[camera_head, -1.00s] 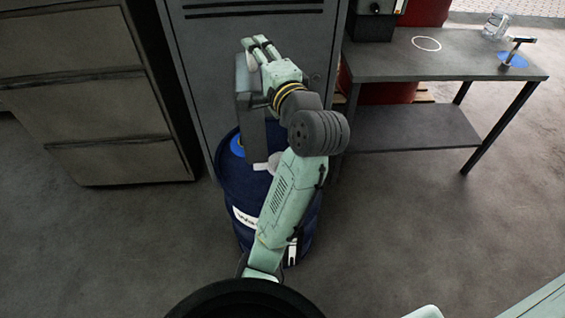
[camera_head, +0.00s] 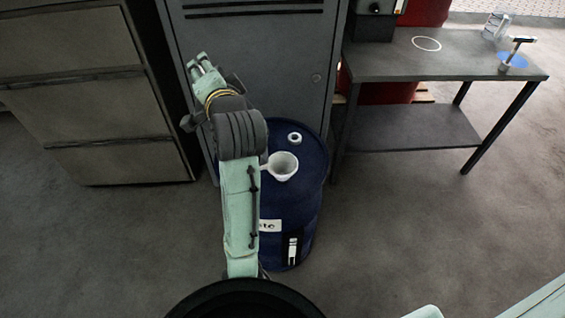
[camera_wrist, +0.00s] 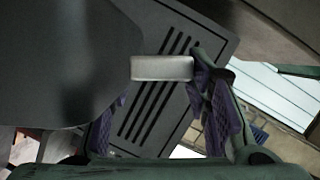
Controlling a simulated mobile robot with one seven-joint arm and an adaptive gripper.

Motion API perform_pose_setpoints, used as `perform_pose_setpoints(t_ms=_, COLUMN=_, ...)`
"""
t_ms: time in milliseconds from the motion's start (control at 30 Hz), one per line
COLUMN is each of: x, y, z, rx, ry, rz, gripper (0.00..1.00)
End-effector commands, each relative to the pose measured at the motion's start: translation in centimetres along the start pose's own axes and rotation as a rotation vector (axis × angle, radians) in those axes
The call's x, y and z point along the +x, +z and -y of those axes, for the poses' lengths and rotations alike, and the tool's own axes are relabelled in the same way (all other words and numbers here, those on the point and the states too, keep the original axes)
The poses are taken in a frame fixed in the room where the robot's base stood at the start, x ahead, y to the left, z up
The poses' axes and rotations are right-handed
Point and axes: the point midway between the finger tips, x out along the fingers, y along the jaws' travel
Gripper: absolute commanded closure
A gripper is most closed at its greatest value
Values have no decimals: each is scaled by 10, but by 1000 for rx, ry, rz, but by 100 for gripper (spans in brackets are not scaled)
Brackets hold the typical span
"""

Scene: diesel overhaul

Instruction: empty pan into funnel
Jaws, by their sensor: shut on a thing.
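The white funnel (camera_head: 283,166) stands on top of the blue drum (camera_head: 312,205), open side up; its inside looks pale. My gripper (camera_head: 199,64) is raised to the left of and beyond the funnel, in front of the grey cabinet. In the wrist view, the gripper's purple-padded fingers (camera_wrist: 160,112) are on either side of a light grey bar, which looks like the pan's handle (camera_wrist: 162,68). A large dark grey surface at the left, likely the pan (camera_wrist: 70,60), fills much of that view. In the head view the pan is mostly or wholly hidden by my arm; its contents cannot be seen.
The grey cabinet (camera_head: 285,60) stands directly behind the drum, and a drawer unit (camera_head: 90,110) is at the left. A small white ring (camera_head: 294,138) lies on the drum lid. A dark table (camera_head: 450,62) holds a hammer-like tool (camera_head: 516,50) at the right. Floor at right is clear.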

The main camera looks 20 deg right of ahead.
Motion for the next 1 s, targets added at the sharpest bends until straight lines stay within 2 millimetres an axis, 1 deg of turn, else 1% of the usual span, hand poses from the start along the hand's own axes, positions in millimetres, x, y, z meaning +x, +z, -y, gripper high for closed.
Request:
perform_pose_setpoints(t_ms=33, x=2, y=6, z=3, rx=-23, ry=6, rz=1, gripper=100)
perform_pose_setpoints(t_ms=100, x=4, y=11, z=3, rx=-48, ry=16, rz=-1, gripper=100)
perform_pose_setpoints(t_ms=267, x=6, y=17, z=2, rx=-73, ry=28, rz=-3, gripper=100)
perform_pose_setpoints(t_ms=333, x=9, y=24, z=0, rx=-99, ry=38, rz=-2, gripper=100)
perform_pose_setpoints(t_ms=567, x=22, y=58, z=-12, rx=-243, ry=93, rz=-3, gripper=100)
perform_pose_setpoints(t_ms=833, x=42, y=107, z=-30, rx=-459, ry=176, rz=-8, gripper=100)
perform_pose_setpoints(t_ms=900, x=45, y=115, z=-33, rx=-500, ry=193, rz=-11, gripper=100)
perform_pose_setpoints(t_ms=1000, x=48, y=122, z=-36, rx=-535, ry=207, rz=-13, gripper=100)
